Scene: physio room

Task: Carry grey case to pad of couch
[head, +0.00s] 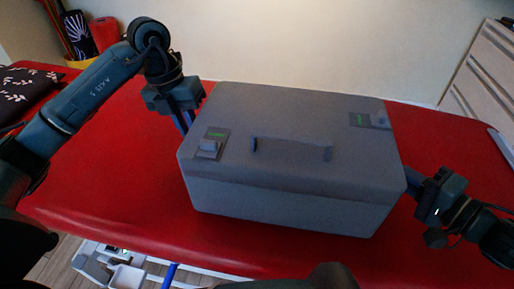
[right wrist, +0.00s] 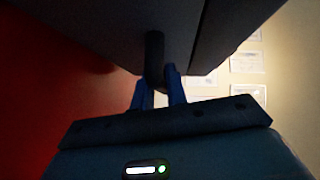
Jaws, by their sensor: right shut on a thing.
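The grey case (head: 290,165) is over the red pad of the couch (head: 100,180), lid up, with a top handle and two latches. I cannot tell whether its underside touches the pad. My right gripper (head: 412,180) is at the case's right end. In the right wrist view its blue fingers (right wrist: 158,88) are shut on a dark handle (right wrist: 154,58) on the case's side. My left gripper (head: 184,118) is at the case's left end, fingers pointing down. Its fingertips are partly hidden by the case, so its grip is unclear.
A dark patterned cushion (head: 28,92) lies at the pad's left end. A yellow container with a red item (head: 104,33) stands behind the far left edge. A pale slatted unit (head: 485,75) is at the right.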

